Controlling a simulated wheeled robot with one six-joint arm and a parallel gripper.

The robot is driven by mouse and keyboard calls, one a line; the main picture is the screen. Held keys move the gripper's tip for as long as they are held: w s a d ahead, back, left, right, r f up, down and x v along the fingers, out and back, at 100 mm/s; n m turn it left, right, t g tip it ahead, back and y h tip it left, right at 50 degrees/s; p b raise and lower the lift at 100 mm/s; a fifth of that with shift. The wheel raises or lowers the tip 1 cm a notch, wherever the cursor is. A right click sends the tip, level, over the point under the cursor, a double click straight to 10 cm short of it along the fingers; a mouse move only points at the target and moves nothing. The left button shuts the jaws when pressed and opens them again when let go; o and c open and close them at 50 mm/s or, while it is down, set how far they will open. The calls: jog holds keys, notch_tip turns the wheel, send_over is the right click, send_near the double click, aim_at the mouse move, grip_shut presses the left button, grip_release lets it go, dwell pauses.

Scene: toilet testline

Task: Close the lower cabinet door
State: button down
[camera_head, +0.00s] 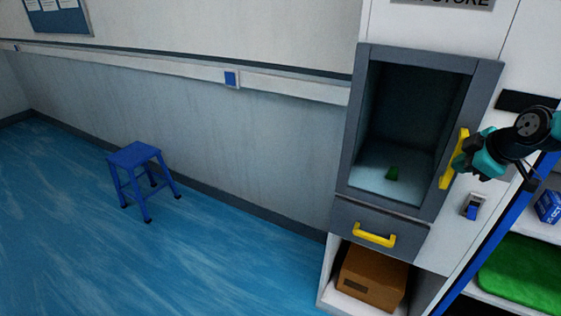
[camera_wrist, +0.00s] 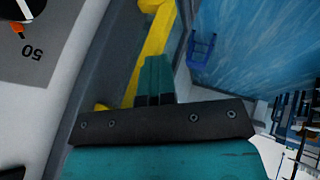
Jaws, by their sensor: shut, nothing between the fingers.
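A yellow vertical handle (camera_head: 449,172) sits on the frame's right side. Below it is a grey drawer front (camera_head: 345,215) with a yellow handle (camera_head: 374,239). I cannot tell which part is the lower cabinet door. My gripper (camera_head: 462,160) is at the vertical handle, its fingers shut and empty. In the wrist view, my fingertips (camera_wrist: 155,75) lie right beside the yellow handle (camera_wrist: 152,45); whether they touch is unclear.
An open bottom compartment holds a brown box (camera_head: 372,277). Shelves at right hold a green item (camera_head: 525,272) and a blue box (camera_head: 548,207). A blue stool (camera_head: 135,156) stands on the blue floor at left, with free floor around it.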

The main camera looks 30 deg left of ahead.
jog(key=shift+w+d+r, duration=0.15)
jog(key=shift+w+d, duration=0.05)
jog(key=shift+w, duration=0.15)
dwell(0.4)
jog(key=s+d+r+b, duration=0.5)
jog(key=s+r, duration=0.3)
jog(key=s+d+f+m+g, duration=0.1)
jog(key=s+m, duration=0.3)
jog(key=s, duration=0.8)
jog(key=s+d+f+m+g, duration=0.1)
jog(key=s+m, duration=0.3)
jog(key=s, duration=0.8)
jog(key=s+d+f+m+g+h, duration=0.1)
jog(key=s+d+m+g, duration=0.1)
jog(key=s, duration=1)
jog(key=shift+f+m+g, duration=0.35)
jog(key=shift+m+g, duration=0.15)
jog(key=shift+m, duration=0.4)
jog(key=c, duration=1.8)
grip_release()
jog(key=shift+w+d, duration=0.1)
jog(key=shift+c, duration=0.2)
